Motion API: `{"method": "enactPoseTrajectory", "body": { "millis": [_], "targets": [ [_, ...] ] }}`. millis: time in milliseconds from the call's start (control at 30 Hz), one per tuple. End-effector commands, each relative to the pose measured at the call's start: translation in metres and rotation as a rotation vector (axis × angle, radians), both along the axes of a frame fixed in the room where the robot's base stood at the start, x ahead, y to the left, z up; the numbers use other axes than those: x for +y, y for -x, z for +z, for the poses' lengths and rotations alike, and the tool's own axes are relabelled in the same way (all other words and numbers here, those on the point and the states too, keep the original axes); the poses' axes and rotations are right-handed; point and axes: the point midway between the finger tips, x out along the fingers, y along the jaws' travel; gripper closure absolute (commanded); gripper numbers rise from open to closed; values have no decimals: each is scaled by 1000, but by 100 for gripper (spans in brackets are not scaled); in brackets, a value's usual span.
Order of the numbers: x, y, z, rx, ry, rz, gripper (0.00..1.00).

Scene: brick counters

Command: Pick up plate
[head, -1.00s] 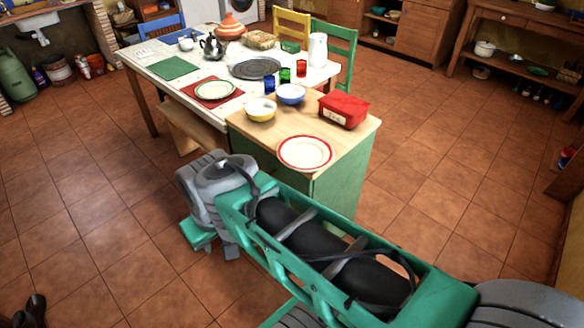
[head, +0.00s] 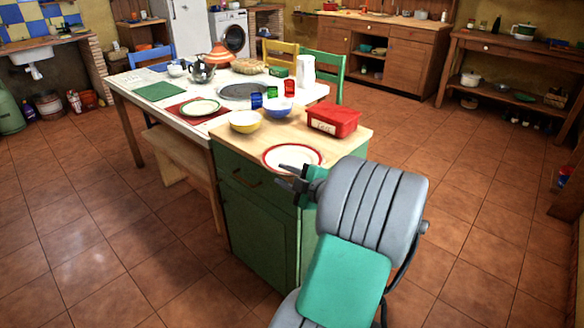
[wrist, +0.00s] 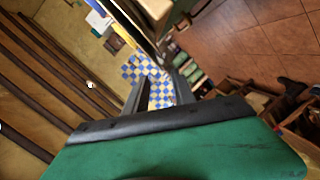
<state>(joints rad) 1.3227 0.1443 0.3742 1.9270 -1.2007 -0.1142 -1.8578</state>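A white plate with a red rim (head: 286,156) lies flat near the front edge of the wooden top of a green cabinet in the head view. A second plate, white with a green rim (head: 200,107), lies on a red placemat on the white table. My gripper (head: 285,177) is just in front of the red-rimmed plate, its fingers spread and empty. In the picture it overlaps the plate's near edge; I cannot tell whether they touch. The wrist view also shows the two fingers (wrist: 160,93) apart. I cannot make out a plate there.
A yellow bowl (head: 245,122), a blue bowl (head: 277,107) and a red box (head: 333,119) stand behind the plate on the wooden top (head: 230,140). The green cabinet (head: 253,215) drops below its edge. Open tiled floor lies left and right.

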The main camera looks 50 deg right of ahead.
Motion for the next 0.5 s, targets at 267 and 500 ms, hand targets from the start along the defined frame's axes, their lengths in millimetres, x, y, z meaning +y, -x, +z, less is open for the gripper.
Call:
{"method": "enactPoseTrajectory", "body": {
  "millis": [267, 500],
  "targets": [
    [-4, -47, -8, 3, -3, 5, 69],
    [-7, -58, -11, 3, -1, 0, 69]
  ]
}}
